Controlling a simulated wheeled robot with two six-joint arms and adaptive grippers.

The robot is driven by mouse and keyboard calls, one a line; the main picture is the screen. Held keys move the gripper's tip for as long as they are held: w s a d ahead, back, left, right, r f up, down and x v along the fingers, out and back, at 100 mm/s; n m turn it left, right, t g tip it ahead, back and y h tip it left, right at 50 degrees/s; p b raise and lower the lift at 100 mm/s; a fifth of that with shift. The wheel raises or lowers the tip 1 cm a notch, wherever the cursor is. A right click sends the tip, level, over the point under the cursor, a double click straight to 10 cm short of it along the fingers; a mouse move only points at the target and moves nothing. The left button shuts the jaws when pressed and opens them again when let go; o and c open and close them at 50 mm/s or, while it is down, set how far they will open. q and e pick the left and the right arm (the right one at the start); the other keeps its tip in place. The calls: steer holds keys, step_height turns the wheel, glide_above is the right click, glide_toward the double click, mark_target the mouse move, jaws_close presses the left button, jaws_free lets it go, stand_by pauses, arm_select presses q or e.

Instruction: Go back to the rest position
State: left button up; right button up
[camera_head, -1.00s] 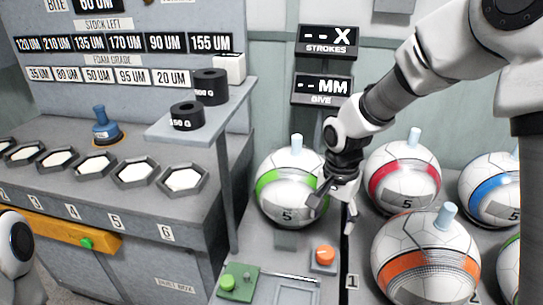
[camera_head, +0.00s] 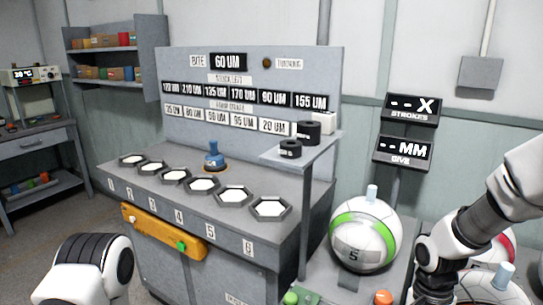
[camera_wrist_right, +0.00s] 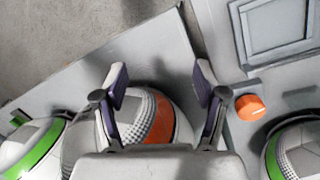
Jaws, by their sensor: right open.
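My right arm comes in from the right in the head view, and its gripper is cut off or hidden at the bottom edge there. In the right wrist view my right gripper (camera_wrist_right: 160,82) is open, its two fingers wide apart with nothing between them. A ball with an orange band (camera_wrist_right: 160,120) lies beyond the fingers, partly hidden by the gripper body. Of my left arm only a white and black link shows at the lower left of the head view; its gripper is out of view.
A green-banded ball (camera_head: 364,236) sits beside the right arm; other balls are partly behind it. An orange knob (camera_head: 383,297) is at the bottom edge. The grey bench (camera_head: 150,200) carries hexagonal pads, a blue-handled stamp (camera_head: 213,157) and a raised shelf (camera_head: 325,150) with black weights.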

steer(key=s+a+f+n+g+p, duration=0.2)
steer(key=s+f+p, duration=0.1)
steer(key=s+f, duration=0.75)
steer(key=s+a+f+n+g+p, duration=0.1)
steer(key=s+a+f+n+p, duration=0.15)
steer(key=s+f, duration=0.8)
steer(key=n+t, duration=0.1)
steer(key=n, duration=0.1)
steer(key=w+r+n+t, duration=0.1)
steer(key=n+t, duration=0.1)
steer(key=w+r+n+t, duration=0.1)
steer(key=n+t, duration=0.1)
steer(key=shift+w+d, duration=0.2)
steer(key=shift+d, duration=0.15)
